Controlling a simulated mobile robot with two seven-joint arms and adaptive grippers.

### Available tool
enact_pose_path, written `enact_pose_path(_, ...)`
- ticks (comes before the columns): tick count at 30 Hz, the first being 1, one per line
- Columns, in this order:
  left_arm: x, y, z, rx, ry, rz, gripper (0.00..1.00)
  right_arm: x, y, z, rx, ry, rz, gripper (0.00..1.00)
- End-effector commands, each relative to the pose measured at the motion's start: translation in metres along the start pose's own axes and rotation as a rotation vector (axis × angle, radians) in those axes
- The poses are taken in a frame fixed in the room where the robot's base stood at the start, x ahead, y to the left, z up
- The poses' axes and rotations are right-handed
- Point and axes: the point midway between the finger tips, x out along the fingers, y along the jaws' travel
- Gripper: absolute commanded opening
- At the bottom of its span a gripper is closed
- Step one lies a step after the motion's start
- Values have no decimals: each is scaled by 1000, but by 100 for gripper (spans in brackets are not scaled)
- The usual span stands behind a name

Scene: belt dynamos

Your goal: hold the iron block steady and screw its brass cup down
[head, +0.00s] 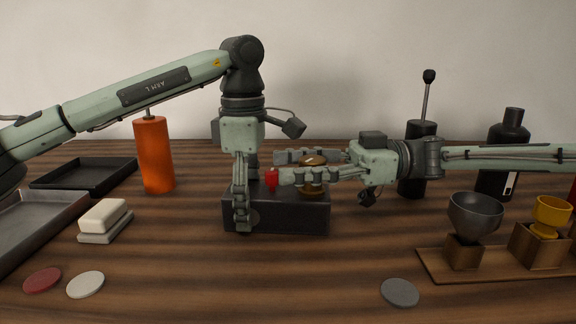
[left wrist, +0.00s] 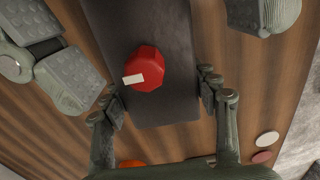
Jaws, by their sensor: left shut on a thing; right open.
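The dark iron block (head: 290,218) lies on the wooden table at the centre of the head view. My left gripper (head: 246,200) points down over its left end and is shut on it; the left wrist view shows its fingers on both sides of the block (left wrist: 165,105). A red knob (head: 271,180) with a white mark stands on the block, clear in the left wrist view (left wrist: 147,70). The brass cup (head: 313,162) sits above the block's right part. My right gripper (head: 283,168) lies level, open, its fingers on either side of the cup. Whether they touch it is unclear.
An orange cylinder (head: 154,155) stands behind left, near trays (head: 85,172) and a white block (head: 103,215). A wooden stand (head: 440,276) with a grey bowl (head: 474,214) and yellow cup (head: 552,212) is right. A grey disc (head: 400,292) lies in front; front centre is clear.

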Motion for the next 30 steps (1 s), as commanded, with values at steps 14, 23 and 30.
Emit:
enact_pose_path(14, -1, 0, 0, 0, -1, 2, 0, 9, 0, 0, 0, 0, 1, 43)
enact_pose_path(23, -1, 0, 0, 1, -1, 2, 0, 9, 0, 0, -1, 0, 1, 6)
enact_pose_path(30, -1, 0, 0, 1, -1, 2, 0, 9, 0, 0, -1, 0, 1, 0)
